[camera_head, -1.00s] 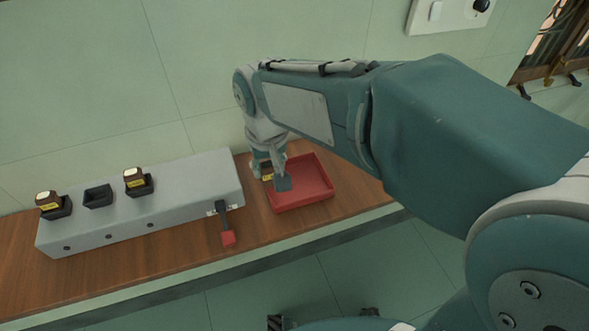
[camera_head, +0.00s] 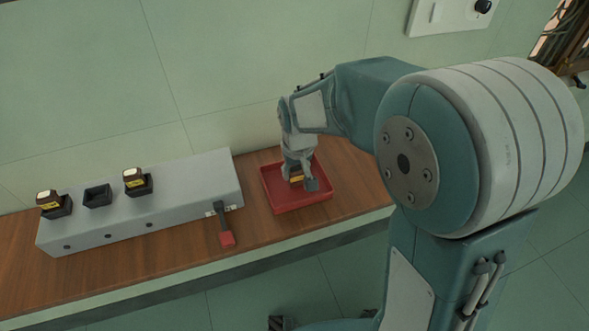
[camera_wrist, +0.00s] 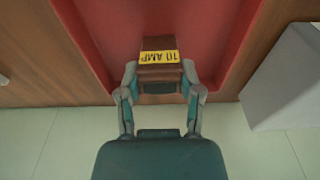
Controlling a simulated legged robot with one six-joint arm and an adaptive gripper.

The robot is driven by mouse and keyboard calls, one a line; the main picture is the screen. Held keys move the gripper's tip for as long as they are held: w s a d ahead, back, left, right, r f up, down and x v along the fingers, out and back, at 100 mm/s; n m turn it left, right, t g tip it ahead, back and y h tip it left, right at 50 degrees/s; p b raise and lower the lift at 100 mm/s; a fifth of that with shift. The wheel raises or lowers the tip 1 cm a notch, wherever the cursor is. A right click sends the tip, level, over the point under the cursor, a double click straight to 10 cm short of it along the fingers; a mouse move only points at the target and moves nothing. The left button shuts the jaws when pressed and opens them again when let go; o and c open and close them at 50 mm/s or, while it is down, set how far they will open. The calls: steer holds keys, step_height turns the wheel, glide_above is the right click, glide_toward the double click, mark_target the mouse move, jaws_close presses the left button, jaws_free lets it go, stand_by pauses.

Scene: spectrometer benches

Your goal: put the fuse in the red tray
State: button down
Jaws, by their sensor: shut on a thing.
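My gripper (camera_head: 299,176) is shut on a brown fuse with a yellow label, inside the outline of the red tray (camera_head: 274,200). In the wrist view the fuse (camera_wrist: 159,58) shows "10 AMP" on its label and sits between the two fingers of my gripper (camera_wrist: 160,80). The red tray (camera_wrist: 219,45) lies behind and around it in that view. I cannot tell whether the fuse touches the tray floor. In the head view only a little of the fuse (camera_head: 296,178) shows past my fingers.
A grey block (camera_head: 195,195) stands left of the tray on the wooden bench (camera_head: 180,262). It has an empty black socket (camera_head: 98,196), two other fuses in sockets, and a red-handled lever (camera_head: 226,238) at its front. A green wall rises behind.

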steer(key=shift+d, duration=0.1)
steer(key=shift+c, duration=2.4)
jaws_free()
steer(key=shift+o, duration=1.1)
steer(key=shift+a, duration=0.3)
steer(key=shift+d, duration=0.1)
steer(key=shift+r, duration=0.15)
step_height(320, 180, up, 12)
steer(key=s, duration=0.2)
steer(key=s+d+r+m+t, duration=0.1)
steer(key=s+d+t, duration=0.1)
steer(key=s+d, duration=0.4)
steer(key=s+d+r+m+t, duration=0.1)
steer(key=s+d+m+t, duration=0.1)
steer(key=s+d, duration=0.4)
steer(key=s, duration=0.5)
steer(key=shift+s+d+r, duration=0.2)
steer(key=shift+d, duration=0.1)
